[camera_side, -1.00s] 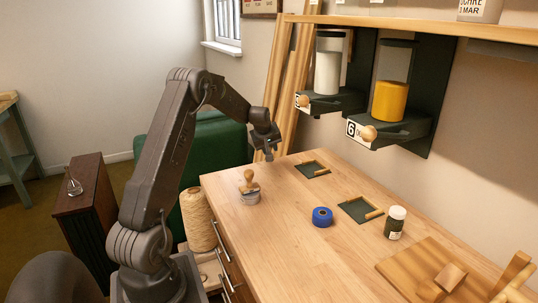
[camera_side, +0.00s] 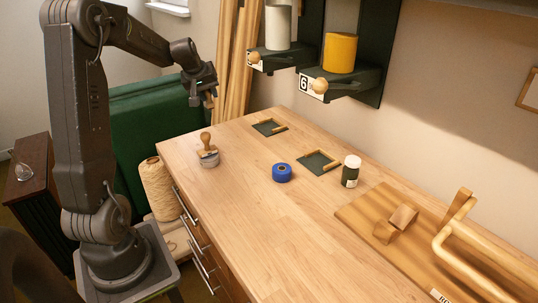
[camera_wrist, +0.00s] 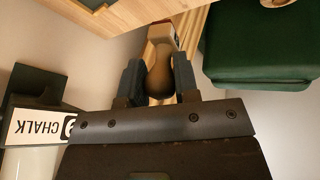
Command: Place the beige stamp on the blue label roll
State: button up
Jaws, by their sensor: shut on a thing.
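My gripper (camera_wrist: 160,82) is shut on the wooden handle of a stamp (camera_wrist: 159,68). The stamp's pale beige block (camera_wrist: 161,34) shows beyond the fingers in the wrist view. In the side view my gripper (camera_side: 205,95) hangs in the air near the far left end of the table, with little of the held stamp visible. The blue label roll (camera_side: 282,173) lies flat mid-table, to the right of and below my gripper in the picture, with nothing on it.
Two dark trays with wooden edging (camera_side: 268,128) (camera_side: 316,163) lie behind the roll. A dark jar with a white lid (camera_side: 351,171) stands right of it. Dispensers with wooden knobs (camera_side: 319,86) overhang the back. The table front (camera_side: 270,225) is clear.

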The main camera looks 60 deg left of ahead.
jog(key=d+r+m+h, duration=0.2)
jog(key=d+m, duration=0.4)
jog(key=d, duration=1.3)
send_over(282, 168)
jog(key=shift+h, duration=0.3)
notch_tip(282, 168, down, 7)
jog(key=shift+s+a+r, duration=0.1)
jog(key=shift+s+a, duration=0.05)
jog(key=shift+f, duration=0.2)
jog(key=shift+d+f, duration=0.2)
jog(key=shift+f, duration=0.1)
jog(key=shift+f+t, duration=0.3)
jog(key=shift+f, duration=1.45)
jog(key=shift+f, duration=0.15)
jog(key=o, duration=0.9)
